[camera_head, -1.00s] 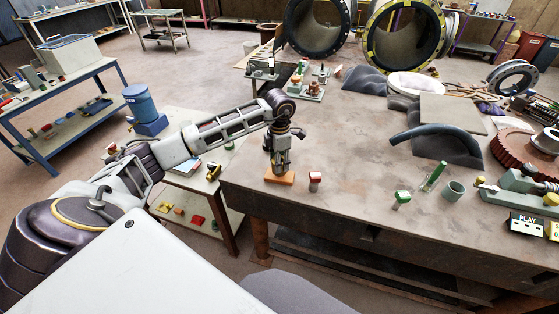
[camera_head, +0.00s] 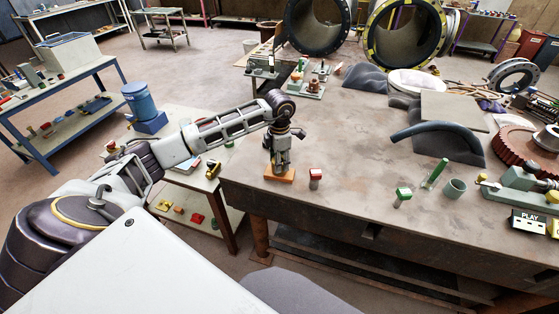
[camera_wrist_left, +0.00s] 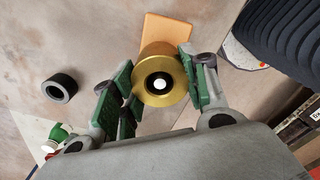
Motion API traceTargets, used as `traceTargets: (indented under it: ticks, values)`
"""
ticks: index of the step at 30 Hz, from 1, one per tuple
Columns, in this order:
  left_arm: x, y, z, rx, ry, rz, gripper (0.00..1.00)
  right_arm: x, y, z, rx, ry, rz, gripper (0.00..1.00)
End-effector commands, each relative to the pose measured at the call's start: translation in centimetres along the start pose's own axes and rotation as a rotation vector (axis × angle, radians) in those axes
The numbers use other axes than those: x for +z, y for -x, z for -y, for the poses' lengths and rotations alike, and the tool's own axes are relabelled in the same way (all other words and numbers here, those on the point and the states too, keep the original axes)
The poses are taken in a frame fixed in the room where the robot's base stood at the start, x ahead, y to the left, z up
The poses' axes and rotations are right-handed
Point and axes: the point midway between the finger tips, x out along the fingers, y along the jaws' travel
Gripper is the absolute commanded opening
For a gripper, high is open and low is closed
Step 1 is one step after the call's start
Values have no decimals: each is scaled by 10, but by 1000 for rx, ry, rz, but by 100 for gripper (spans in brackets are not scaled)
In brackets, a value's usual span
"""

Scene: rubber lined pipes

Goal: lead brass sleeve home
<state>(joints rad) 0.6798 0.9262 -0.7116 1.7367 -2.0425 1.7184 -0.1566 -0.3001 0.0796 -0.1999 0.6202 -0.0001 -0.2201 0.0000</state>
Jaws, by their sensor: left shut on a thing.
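The brass sleeve (camera_wrist_left: 160,61) is a gold ring with a dark bore, seen end-on in the left wrist view. A pale round spot shows inside the bore; I cannot tell if it is a pin. My left gripper (camera_wrist_left: 161,86) has its green-padded fingers on either side of the sleeve and is shut on it. An orange block (camera_wrist_left: 168,33) lies beyond the sleeve. In the head view my left gripper (camera_head: 281,162) points down over the orange block (camera_head: 279,176) near the table's left front edge. Whether the sleeve touches the block is hidden. My right gripper is out of view.
A red-capped piece (camera_head: 316,174) stands just right of the block, and a green-capped piece (camera_head: 403,193) further right. A dark ring (camera_wrist_left: 60,87) lies on the table in the wrist view. The worn table (camera_head: 345,140) is clear behind the block.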

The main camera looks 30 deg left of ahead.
Motion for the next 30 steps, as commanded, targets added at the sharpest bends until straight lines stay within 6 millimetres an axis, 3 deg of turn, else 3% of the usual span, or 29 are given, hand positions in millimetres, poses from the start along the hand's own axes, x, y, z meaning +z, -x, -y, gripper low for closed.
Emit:
traceTargets:
  ticks: [10, 11, 16, 30]
  values:
    - [0, -5, 0, 1, 0, 1, 7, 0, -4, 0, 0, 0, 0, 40]
    - [0, -4, 0, 1, 0, 1, 47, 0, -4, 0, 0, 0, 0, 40]
    - [0, -4, 0, 1, 0, 1, 69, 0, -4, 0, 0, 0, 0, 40]
    - [0, -2, 0, 0, 0, 0, 70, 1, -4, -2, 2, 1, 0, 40]
